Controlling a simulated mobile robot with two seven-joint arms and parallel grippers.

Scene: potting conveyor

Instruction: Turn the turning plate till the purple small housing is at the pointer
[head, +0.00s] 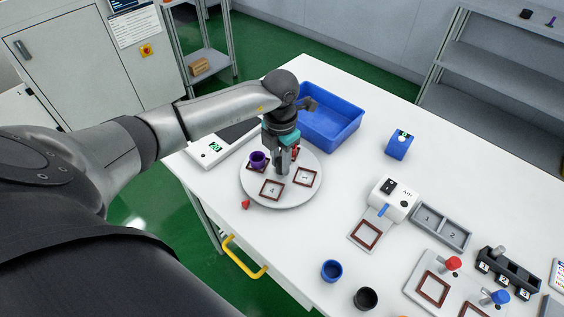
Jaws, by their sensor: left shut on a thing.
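The round, pale turning plate (293,197) lies on the white table, with several square dark-red frames on it. The purple small housing (257,159) stands upright in the frame on the plate's left side. The red pointer (246,204) is on the table at the plate's lower-left edge. The housing is up and right of the pointer, away from it. My left gripper (281,170) points down at the middle of the plate, right of the housing. It is shut on the plate's knob, which its fingers mostly hide. My right gripper is not in view.
A blue bin (335,135) stands behind the plate and a white scale (208,153) behind it to the left. A blue block (398,146), a white device (392,199), a blue cup (331,270) and a black cup (365,298) are to the right. The table just right of the plate is clear.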

